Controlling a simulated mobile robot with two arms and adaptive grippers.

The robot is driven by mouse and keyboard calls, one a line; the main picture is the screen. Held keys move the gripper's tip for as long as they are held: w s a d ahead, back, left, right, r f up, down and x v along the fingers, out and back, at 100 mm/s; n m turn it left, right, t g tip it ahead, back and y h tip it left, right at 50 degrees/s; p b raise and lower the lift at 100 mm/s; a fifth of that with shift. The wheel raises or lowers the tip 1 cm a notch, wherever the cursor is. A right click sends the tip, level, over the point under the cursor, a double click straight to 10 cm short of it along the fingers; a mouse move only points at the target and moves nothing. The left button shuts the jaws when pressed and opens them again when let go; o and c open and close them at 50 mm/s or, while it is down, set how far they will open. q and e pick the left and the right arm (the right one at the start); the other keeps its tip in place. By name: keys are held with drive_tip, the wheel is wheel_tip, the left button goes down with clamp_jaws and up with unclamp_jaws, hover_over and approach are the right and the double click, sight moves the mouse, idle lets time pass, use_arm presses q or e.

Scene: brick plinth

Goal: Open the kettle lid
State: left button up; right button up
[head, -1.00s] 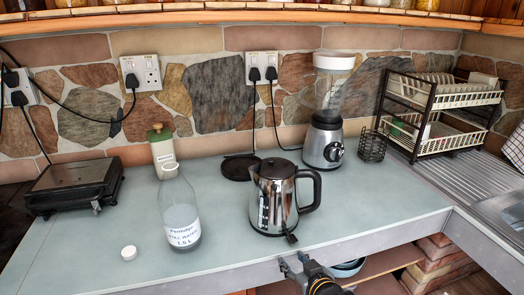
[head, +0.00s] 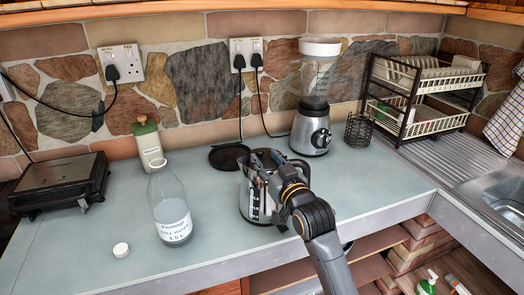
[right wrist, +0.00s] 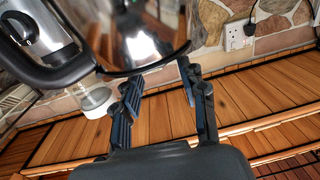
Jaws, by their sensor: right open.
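The shiny steel kettle (head: 246,200) stands upright on the counter, its handle and right side hidden behind my right arm. In the right wrist view the kettle (right wrist: 100,22) fills the top, upside down, with its black handle (right wrist: 42,72) at the left. My right gripper (head: 268,168) is over the kettle's top in the head view. In the right wrist view the open gripper (right wrist: 157,78) has its two fingers apart, close to the kettle, with nothing between them. The gripper covers the lid, so I cannot tell its state. My left gripper is not in view.
A clear labelled bottle (head: 171,212) and a white cap (head: 121,250) are left of the kettle. A black round base (head: 229,157) lies behind it. A blender (head: 312,125), wire holder (head: 359,130) and dish rack (head: 425,95) stand back right.

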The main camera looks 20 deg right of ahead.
sight(261, 153)
drive_tip(key=shift+w+a, duration=0.15)
drive_tip(key=shift+w, duration=1.5)
clamp_jaws()
